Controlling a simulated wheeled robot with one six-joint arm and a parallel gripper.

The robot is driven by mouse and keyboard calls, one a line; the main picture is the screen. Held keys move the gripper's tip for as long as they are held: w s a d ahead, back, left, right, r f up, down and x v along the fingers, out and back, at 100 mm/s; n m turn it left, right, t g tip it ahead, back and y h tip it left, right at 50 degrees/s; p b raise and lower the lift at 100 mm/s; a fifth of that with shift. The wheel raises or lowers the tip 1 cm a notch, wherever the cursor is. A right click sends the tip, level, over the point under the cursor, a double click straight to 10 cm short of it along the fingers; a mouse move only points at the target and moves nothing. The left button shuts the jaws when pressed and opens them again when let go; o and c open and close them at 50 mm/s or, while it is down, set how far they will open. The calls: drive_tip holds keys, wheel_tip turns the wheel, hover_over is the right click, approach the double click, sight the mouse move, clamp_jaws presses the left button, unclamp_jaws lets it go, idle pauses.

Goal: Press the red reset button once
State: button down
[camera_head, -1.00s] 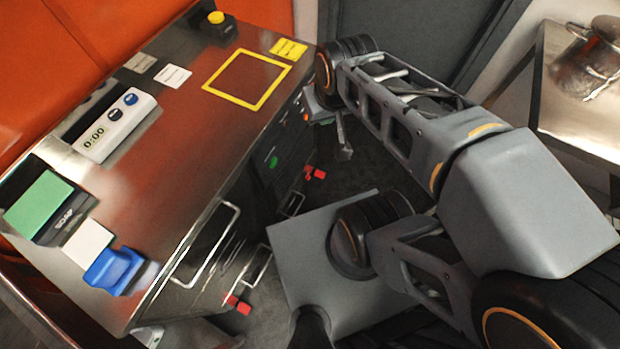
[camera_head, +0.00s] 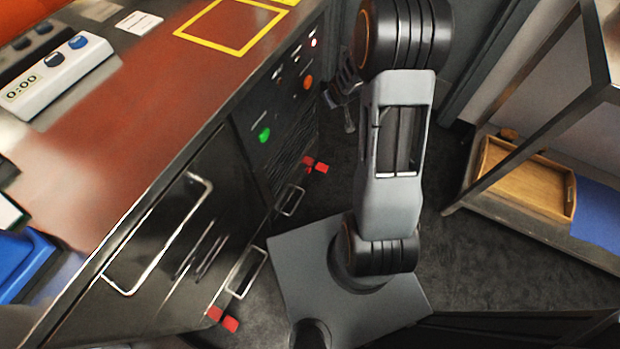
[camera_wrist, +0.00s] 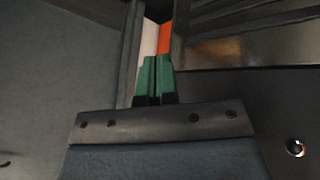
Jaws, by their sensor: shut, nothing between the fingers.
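The control panel (camera_head: 280,100) is on the dark front of the steel counter in the head view. I cannot read a label to tell which is the reset button. My gripper (camera_wrist: 156,62) is shut and empty, its green fingertips together in the wrist view. In the head view, the end of my arm is partly hidden, just right of the panel and apart from it. A round shiny knob (camera_wrist: 295,146) shows at right in the wrist view.
The counter carries a timer (camera_head: 55,75), a yellow square outline (camera_head: 180,36) and a blue object (camera_head: 22,262). Metal handles and red pieces (camera_head: 315,165) stick out from its front. A shelf with a wooden tray (camera_head: 525,180) stands at right. Dark floor lies between.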

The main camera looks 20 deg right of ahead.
sight(309, 170)
drive_tip(key=d+f+t+y+b, duration=0.1)
drive_tip(key=d+f+b, duration=0.2)
drive_tip(key=f+b, duration=1.55)
drive_tip(key=s+a+f+t+y, duration=0.1)
drive_tip(key=s+f, duration=0.1)
drive_tip(key=f, duration=1.4)
drive_tip(key=s+a+f+n+t+y, duration=0.1)
drive_tip(key=s+f, duration=0.2)
drive_tip(key=f, duration=1.3)
drive_tip(key=shift+s+f+t+y, duration=0.2)
drive_tip(key=shift+s+t+y, duration=0.1)
drive_tip(key=shift+y, duration=0.1)
drive_tip(key=shift+w, duration=0.1)
drive_tip(key=w+a, duration=0.5)
drive_tip(key=w, duration=0.1)
drive_tip(key=shift+w+a+b, duration=0.15)
drive_tip(key=shift+a+b, duration=0.15)
drive_tip(key=shift+a, duration=0.1)
drive_tip(key=shift+w+a, duration=0.1)
drive_tip(key=shift+a, duration=0.05)
drive_tip(key=shift+w+a, duration=0.15)
drive_tip(key=shift+w, duration=0.1)
